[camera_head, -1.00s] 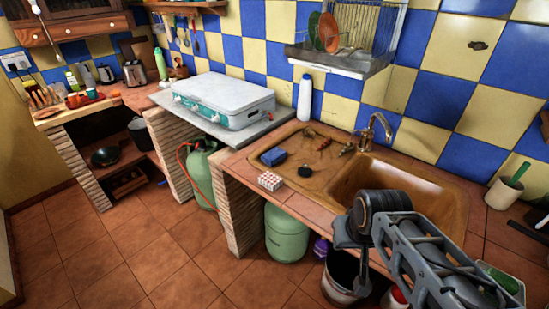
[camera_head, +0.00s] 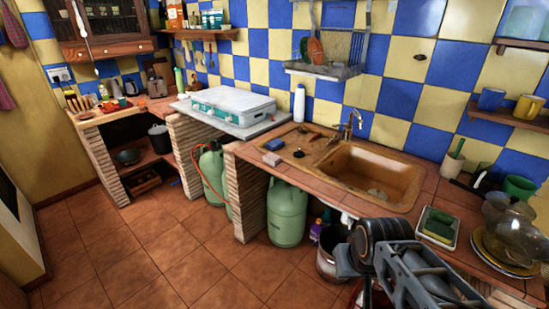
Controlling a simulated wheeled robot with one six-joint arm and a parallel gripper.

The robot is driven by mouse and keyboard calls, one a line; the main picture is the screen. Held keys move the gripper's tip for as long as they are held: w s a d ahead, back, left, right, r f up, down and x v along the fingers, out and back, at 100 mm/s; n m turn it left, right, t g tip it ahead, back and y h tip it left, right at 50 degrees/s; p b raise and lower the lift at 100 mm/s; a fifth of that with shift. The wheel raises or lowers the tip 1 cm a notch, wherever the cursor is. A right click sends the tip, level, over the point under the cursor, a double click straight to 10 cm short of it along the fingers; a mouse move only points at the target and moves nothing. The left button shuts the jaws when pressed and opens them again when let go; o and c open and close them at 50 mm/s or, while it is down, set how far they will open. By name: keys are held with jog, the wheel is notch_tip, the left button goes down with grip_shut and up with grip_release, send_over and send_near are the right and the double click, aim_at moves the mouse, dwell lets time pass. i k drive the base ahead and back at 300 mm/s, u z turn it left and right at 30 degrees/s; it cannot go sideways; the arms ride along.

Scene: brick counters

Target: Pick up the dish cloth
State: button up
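A small red-and-white checked item (camera_head: 272,159) lies at the front edge of the sink counter, in front of a blue sponge (camera_head: 272,145). It may be the folded dish cloth, but it is too small to be sure. Patterned cloths also hang on the left wall, one at the top left (camera_head: 14,26) and one at the left edge (camera_head: 5,97). My arm (camera_head: 400,265) is at the bottom right, in front of the counter and apart from these things. My gripper's fingers do not show.
The tiled counter (camera_head: 325,203) holds the sink (camera_head: 375,178) and, to the right, a tray with sponges (camera_head: 437,230) and stacked plates with a glass pot (camera_head: 510,225). A green gas bottle (camera_head: 287,213) and a bucket (camera_head: 331,255) stand below. The floor at left is clear.

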aim_at(273, 145)
jog(key=u, duration=1.2)
jog(key=i, duration=1.95)
jog(key=z, duration=1.3)
jog(key=i, duration=0.95)
jog(key=z, duration=0.25)
